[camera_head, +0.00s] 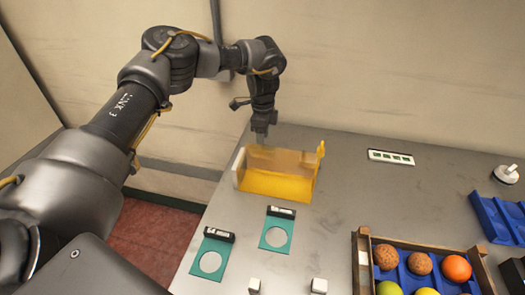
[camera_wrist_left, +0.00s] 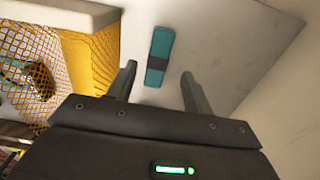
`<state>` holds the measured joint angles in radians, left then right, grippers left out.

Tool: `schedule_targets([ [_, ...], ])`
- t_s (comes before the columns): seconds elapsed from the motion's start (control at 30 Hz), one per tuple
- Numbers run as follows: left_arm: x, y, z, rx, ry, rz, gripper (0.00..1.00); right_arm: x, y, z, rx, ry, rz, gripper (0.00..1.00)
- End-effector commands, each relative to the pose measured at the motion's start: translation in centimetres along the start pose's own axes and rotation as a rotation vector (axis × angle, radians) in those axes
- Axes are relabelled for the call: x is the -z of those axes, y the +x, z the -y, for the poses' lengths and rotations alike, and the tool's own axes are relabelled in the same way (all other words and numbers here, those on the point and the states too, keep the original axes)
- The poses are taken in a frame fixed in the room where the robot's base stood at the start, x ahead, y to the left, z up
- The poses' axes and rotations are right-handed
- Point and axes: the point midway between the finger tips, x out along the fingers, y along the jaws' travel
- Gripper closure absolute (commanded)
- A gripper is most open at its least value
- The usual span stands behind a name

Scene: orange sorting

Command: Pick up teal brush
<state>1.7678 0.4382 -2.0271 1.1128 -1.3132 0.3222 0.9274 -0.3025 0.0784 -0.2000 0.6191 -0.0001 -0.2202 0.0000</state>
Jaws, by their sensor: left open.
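The teal brush (camera_wrist_left: 160,52), a narrow teal block with a dark band, lies on the grey table in the left wrist view. It is ahead of and between my left gripper's fingers. My left gripper (camera_head: 262,136) is open and empty; its two fingers (camera_wrist_left: 158,74) stand apart in the wrist view, and I cannot tell its height above the table. In the head view it is at the far edge, just behind the yellow basket (camera_head: 272,187). The brush is hidden there. My right gripper is not in view.
The yellow mesh basket wall (camera_wrist_left: 92,55) stands close left of the fingers in the wrist view. Two teal cards (camera_head: 285,222) (camera_head: 226,243) lie nearer. A fruit crate (camera_head: 363,262) and a blue tray (camera_head: 494,222) are at right. A wall (camera_head: 400,70) rises behind the table.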

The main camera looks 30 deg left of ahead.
Motion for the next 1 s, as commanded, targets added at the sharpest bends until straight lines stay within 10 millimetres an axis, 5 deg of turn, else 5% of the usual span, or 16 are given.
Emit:
schedule_targets([
  [0.17, -0.1, 0.6, -0.1, -0.002, 0.001, 0.001, 0.49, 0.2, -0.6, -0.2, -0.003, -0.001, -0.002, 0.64],
  [0.5, -0.1, 5.0, -0.3, -0.001, -0.001, 0.0, 0.49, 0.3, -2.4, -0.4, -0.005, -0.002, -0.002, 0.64],
  [0.77, -0.1, 5.3, -0.3, 0.0, -0.001, -0.001, 0.49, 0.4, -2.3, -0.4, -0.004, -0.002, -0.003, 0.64],
  [1.0, -0.1, 5.2, -0.3, 0.0, 0.0, -0.001, 0.8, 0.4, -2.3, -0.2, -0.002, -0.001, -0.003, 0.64],
])
